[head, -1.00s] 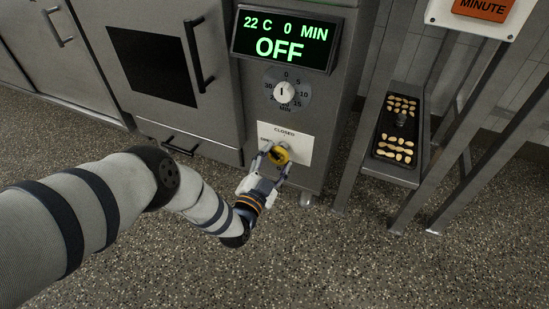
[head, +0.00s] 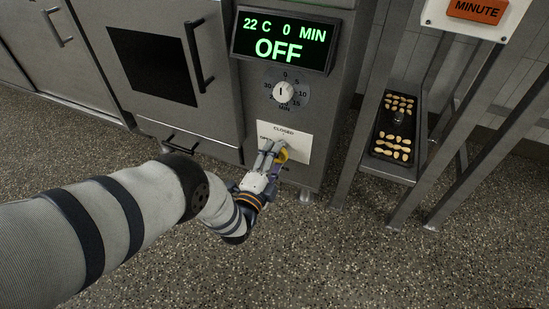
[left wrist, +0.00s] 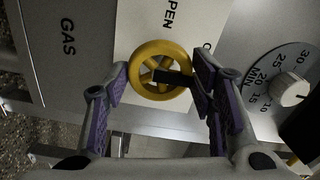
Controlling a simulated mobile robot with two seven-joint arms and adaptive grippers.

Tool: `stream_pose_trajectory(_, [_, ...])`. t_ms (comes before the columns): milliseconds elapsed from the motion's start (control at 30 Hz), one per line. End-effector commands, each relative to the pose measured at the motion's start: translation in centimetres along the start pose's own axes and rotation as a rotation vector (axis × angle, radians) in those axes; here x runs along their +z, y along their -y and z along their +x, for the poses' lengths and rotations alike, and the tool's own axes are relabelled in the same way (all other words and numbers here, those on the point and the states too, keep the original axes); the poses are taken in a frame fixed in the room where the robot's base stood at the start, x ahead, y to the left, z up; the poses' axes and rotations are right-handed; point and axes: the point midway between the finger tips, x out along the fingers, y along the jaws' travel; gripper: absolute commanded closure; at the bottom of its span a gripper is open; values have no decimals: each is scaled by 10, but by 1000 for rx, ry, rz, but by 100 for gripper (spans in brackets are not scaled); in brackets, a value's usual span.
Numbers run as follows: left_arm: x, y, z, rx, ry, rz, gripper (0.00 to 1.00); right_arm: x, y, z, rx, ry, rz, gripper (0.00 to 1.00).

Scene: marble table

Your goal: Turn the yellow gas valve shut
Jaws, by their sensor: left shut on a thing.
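The yellow gas valve (head: 284,156) is a small round wheel on a white plate (head: 298,147) low on the oven's front. In the head view my left gripper (head: 273,151) covers much of it. In the left wrist view the wheel (left wrist: 136,66) sits between the two fingers of the left gripper (left wrist: 160,84), which is shut on its rim from opposite sides. A black bar in the wheel points right in that view, towards the partly hidden CLOSED lettering; its end lies close to the right finger. My right gripper is not in view.
Above the plate are a white timer knob (head: 283,92) and a green display (head: 283,46) reading OFF. A rack (head: 395,173) with a dark tray of pale pieces stands to the right. The speckled floor (head: 330,260) in front is clear.

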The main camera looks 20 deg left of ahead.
Motion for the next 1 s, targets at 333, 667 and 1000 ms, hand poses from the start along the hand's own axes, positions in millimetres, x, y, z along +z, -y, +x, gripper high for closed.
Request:
stream_pose_trajectory(333, [3,0,0,1,6,45,77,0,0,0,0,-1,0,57])
stream_pose_trajectory(667, [3,0,-1,1,6,46,45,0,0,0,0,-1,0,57])
stream_pose_trajectory(1000, [1,0,0,1,3,43,29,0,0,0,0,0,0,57])
